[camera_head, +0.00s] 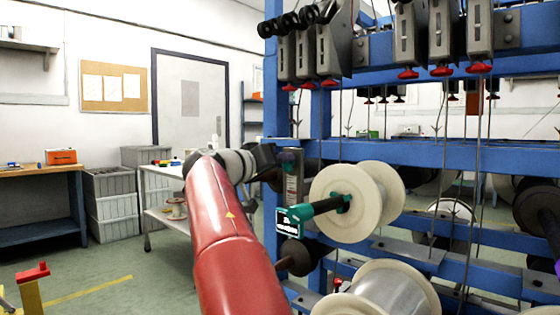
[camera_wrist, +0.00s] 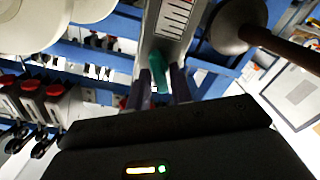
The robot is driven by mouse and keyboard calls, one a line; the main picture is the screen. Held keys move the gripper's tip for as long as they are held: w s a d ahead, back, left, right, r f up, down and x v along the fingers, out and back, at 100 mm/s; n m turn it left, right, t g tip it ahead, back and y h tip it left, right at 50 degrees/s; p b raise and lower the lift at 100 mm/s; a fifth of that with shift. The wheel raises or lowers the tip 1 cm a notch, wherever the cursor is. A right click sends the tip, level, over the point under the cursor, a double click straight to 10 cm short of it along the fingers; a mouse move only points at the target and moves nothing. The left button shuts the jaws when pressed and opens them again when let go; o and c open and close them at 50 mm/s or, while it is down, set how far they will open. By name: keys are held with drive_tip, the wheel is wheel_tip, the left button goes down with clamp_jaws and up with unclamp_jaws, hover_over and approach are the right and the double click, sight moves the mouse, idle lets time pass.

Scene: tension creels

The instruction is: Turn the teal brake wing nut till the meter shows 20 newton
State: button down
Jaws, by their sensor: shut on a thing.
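The teal brake wing nut (camera_wrist: 156,68) is in the upper middle of the wrist view, at the lower end of a plate with a white scale (camera_wrist: 176,17). My gripper (camera_wrist: 161,84) has its two dark fingers on either side of the nut, shut on it. In the head view my gripper (camera_head: 268,162) reaches the plate (camera_head: 292,188) on the blue frame's near post; the nut is hard to make out there. The teal-framed meter (camera_head: 289,223) with a dark screen is below the plate; its white digits are too small to read.
A white spool (camera_head: 349,203) on a teal-ended spindle is right of the meter, and a wire spool (camera_head: 385,290) is below it. Tension units with red knobs (camera_head: 409,73) hang above. A cart (camera_head: 158,188) and open floor are at the left.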

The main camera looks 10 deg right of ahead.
drive_tip(key=shift+a+n, duration=0.1)
drive_tip(key=shift+n, duration=1.5)
drive_tip(key=shift+w+p, duration=0.1)
drive_tip(key=shift+p, duration=0.2)
drive_tip(key=c, duration=1.5)
unclamp_jaws()
drive_tip(key=shift+o, duration=0.2)
drive_tip(key=b+v, duration=0.1)
drive_tip(key=v, duration=0.6)
drive_tip(key=shift+s+a+b, duration=0.25)
drive_tip(key=shift+a+b, duration=0.05)
drive_tip(key=shift+b, duration=0.05)
drive_tip(key=shift+a, duration=0.1)
